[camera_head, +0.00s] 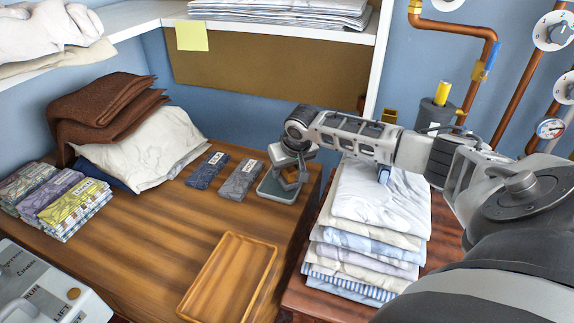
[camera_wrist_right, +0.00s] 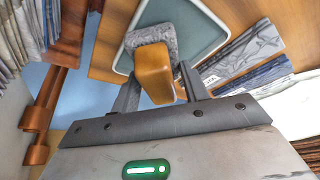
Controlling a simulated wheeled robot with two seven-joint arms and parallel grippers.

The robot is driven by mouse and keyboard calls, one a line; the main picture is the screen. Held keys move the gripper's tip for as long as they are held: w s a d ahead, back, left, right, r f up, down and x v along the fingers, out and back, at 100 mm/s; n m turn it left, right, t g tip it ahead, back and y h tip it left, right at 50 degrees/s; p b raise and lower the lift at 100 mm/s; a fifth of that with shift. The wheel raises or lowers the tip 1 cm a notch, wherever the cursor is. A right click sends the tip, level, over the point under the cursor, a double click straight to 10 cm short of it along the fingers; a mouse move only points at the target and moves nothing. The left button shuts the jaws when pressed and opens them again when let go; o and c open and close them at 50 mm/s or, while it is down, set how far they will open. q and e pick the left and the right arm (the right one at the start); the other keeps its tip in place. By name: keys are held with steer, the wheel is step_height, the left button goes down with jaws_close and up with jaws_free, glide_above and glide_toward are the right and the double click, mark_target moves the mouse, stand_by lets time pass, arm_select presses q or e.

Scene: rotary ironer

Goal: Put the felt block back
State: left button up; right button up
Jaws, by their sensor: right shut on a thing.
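The felt block has an orange-brown wooden body (camera_wrist_right: 154,72) and a grey felt layer. My right gripper (camera_head: 290,178) is shut on it, with a finger on each side in the right wrist view. The block is over a small grey-green dish (camera_head: 269,190) with a pale rim, near the right end of the wooden table. The dish also shows behind the block in the right wrist view (camera_wrist_right: 199,28). I cannot tell whether the felt touches the dish. In the head view the gripper hides part of the block. My left gripper is not in view.
Two packets of dark folded cloth (camera_head: 238,180) lie left of the dish. An empty wooden tray (camera_head: 229,278) lies nearer the front. A tall stack of folded linen (camera_head: 365,240) stands close on the right, under my right arm. The middle of the table is clear.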

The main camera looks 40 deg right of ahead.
steer(key=o, duration=1)
steer(key=shift+r, duration=0.1)
steer(key=shift+r, duration=0.35)
steer(key=v, duration=1.2)
steer(key=shift+r, duration=0.15)
steer(key=x, duration=1.3)
steer(key=shift+s, duration=0.2)
steer(key=shift+r, duration=0.25)
